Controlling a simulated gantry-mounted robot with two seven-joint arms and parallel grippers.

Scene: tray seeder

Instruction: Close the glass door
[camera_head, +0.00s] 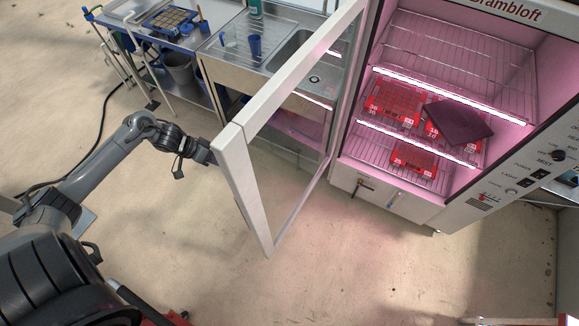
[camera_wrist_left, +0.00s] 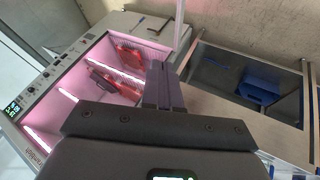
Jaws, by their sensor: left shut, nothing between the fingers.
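The glass door (camera_head: 240,180) has a white frame and stands wide open in the head view, swung out from the left side of the cabinet (camera_head: 395,205). The cabinet's pink-lit inside is exposed, and it also shows in the wrist view (camera_wrist_left: 60,75). My left gripper (camera_head: 207,154) is beside the door's outer edge, near its upper front corner. I cannot tell whether it touches the frame. Its fingers (camera_wrist_left: 164,88) are together and empty in the wrist view. My right gripper is in neither view.
Red trays (camera_head: 412,160) and a dark panel (camera_head: 460,121) lie on the wire shelves inside. A sink counter (camera_head: 262,80) with a blue cup (camera_head: 255,46) stands behind the door. A steel table (camera_head: 185,38) is further left. The floor (camera_head: 330,270) before the cabinet is clear.

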